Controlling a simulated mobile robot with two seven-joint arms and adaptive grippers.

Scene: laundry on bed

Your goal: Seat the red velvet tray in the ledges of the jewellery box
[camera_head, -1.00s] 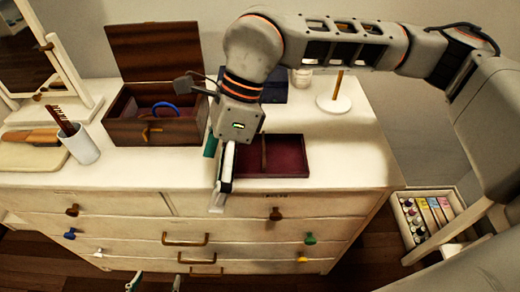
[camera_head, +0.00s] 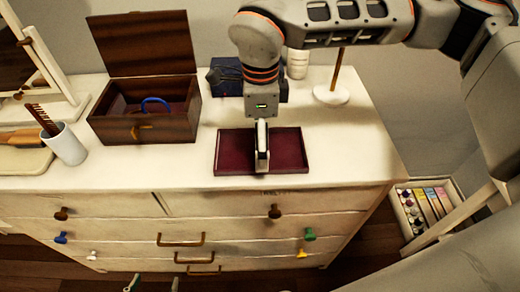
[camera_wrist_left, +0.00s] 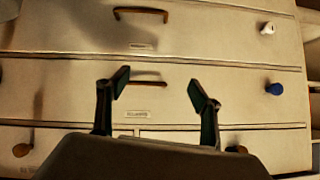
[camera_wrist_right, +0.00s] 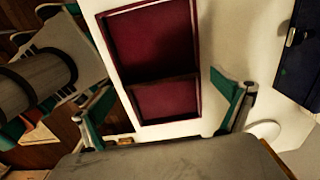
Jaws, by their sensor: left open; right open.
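The red velvet tray (camera_head: 236,152) lies flat on the dresser top near its front edge. It has a wooden rim and a divider, which shows in the right wrist view (camera_wrist_right: 155,45). The wooden jewellery box (camera_head: 165,131) stands behind and left of it, lid raised, with a blue curved thing (camera_head: 157,102) inside. Its ledges cannot be made out. My right gripper (camera_wrist_right: 165,95) is open and points down over the tray's middle; contact cannot be told. My left gripper (camera_wrist_left: 160,88) is open and empty before the drawer fronts, low in the head view (camera_head: 154,283).
A dark blue box (camera_head: 228,78), a white jar (camera_head: 297,64) and a white stand with a wooden post (camera_head: 331,95) are behind the tray. A white cup with a comb (camera_head: 67,147) and a mirror (camera_head: 25,55) are left. Dresser top (camera_head: 350,150) right of the tray is clear.

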